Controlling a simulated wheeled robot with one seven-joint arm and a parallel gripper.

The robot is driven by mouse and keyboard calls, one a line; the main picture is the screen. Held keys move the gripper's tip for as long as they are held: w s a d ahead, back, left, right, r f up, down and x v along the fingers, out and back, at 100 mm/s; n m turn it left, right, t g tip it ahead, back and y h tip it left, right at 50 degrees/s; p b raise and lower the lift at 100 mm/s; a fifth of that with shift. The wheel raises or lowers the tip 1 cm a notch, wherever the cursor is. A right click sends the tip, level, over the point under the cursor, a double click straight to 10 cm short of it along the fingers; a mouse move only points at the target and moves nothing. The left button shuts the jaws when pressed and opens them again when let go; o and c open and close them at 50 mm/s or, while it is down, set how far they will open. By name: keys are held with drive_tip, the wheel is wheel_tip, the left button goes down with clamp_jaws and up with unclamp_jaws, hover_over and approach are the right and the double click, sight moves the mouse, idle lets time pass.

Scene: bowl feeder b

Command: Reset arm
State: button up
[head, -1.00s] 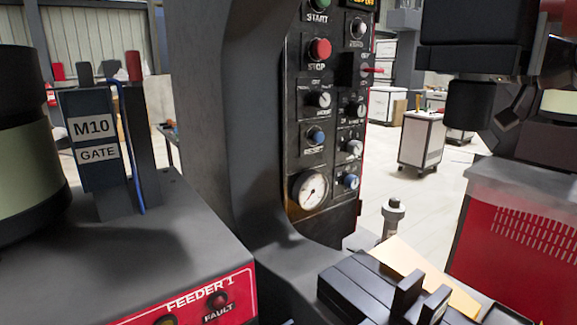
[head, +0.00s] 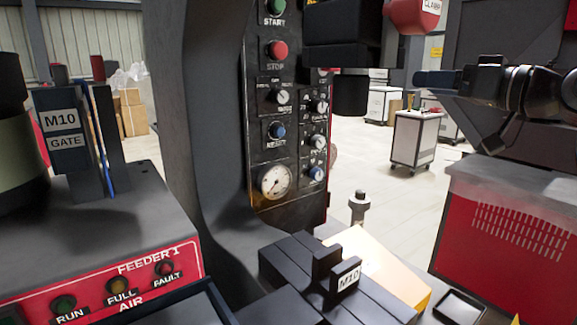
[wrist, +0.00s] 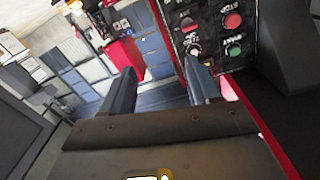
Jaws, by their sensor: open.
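My gripper (wrist: 160,84) shows in the wrist view with its two dark fingers apart and nothing between them. A control panel (wrist: 214,40) with red and green buttons lies beyond the right finger, tilted in the picture; I cannot tell the distance. In the head view, dark parts of what looks like my arm (head: 520,92) reach in from the right edge, above a red and grey cabinet (head: 510,225).
Feeder 1 (head: 90,235) fills the left. A black slotted fixture (head: 300,262) marked M10 sits in front. A cart (head: 413,140) stands on open floor behind.

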drive_tip(key=s+a+f+m+t+h, duration=0.1)
drive_tip(key=s+f+m+h, duration=0.1)
drive_tip(key=f, duration=0.8)
drive_tip(key=s+a+f+m+h, duration=0.2)
drive_tip(key=s+f, duration=0.3)
drive_tip(key=f, duration=0.5)
drive_tip(key=s+a+f+m+t+h, duration=0.1)
drive_tip(key=s+f+m, duration=0.2)
drive_tip(key=f, duration=0.7)
drive_tip(key=shift+s+a+f+m+t+h+b, duration=0.1)
drive_tip(key=shift+s+a+m+t+h+b, duration=0.25)
drive_tip(key=shift+s, duration=0.2)
drive_tip(key=s+f+g+h, duration=0.15)
drive_tip(key=s+f, duration=0.25)
drive_tip(key=s, duration=0.5)
drive_tip(key=s+a+f+h, duration=0.15)
drive_tip(key=s+f, duration=0.35)
drive_tip(key=s, duration=0.5)
drive_tip(key=s+d+f+h, duration=0.15)
drive_tip(key=s+f, duration=0.25)
drive_tip(key=s, duration=0.5)
drive_tip(key=s+r+n, duration=0.1)
drive_tip(key=s+r, duration=0.1)
drive_tip(key=s, duration=0.6)
drive_tip(key=s+r+n, duration=0.2)
drive_tip(key=s+r, duration=0.1)
drive_tip(key=s, duration=0.5)
drive_tip(key=shift+s+r+g+b, duration=0.15)
drive_tip(key=shift+s+g+b, duration=0.2)
drive_tip(key=shift+g+b, duration=0.1)
